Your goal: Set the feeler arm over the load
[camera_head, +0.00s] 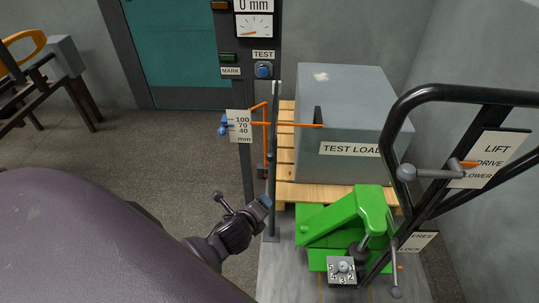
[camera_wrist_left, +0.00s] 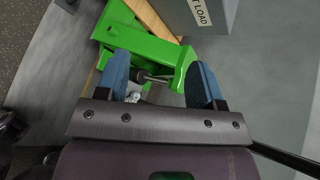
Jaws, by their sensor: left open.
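The grey load block (camera_head: 345,108), labelled TEST LOAD, sits on a wooden pallet (camera_head: 284,160); its label also shows in the left wrist view (camera_wrist_left: 201,14).
A green pallet truck (camera_head: 342,228) stands in front of the pallet, with a numbered dial (camera_head: 343,270) and a black handle frame (camera_head: 440,95) at right. A panel (camera_head: 256,50) with a gauge and TEST button stands behind.

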